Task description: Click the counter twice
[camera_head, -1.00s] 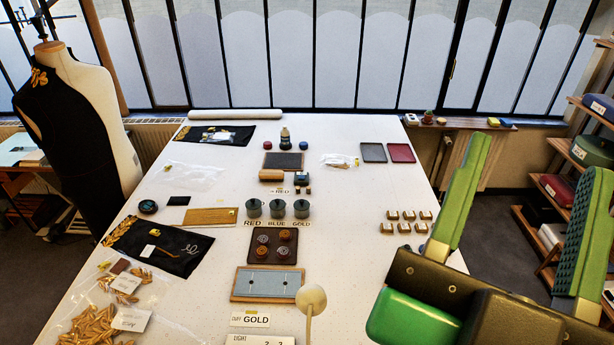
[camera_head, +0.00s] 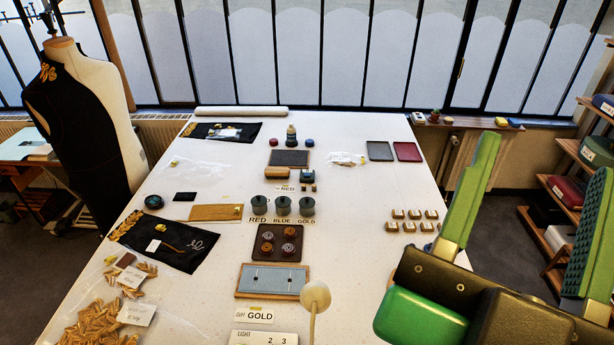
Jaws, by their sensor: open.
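I cannot tell for certain which object is the counter. A small round dark device with a teal face (camera_head: 126,201) lies at the table's left edge.
Small gold-topped blocks (camera_head: 414,214) lie to the right, near my gripper. A bag of gold pieces (camera_head: 90,322) lies front left. The table (camera_head: 345,235) is clear right of the pots.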

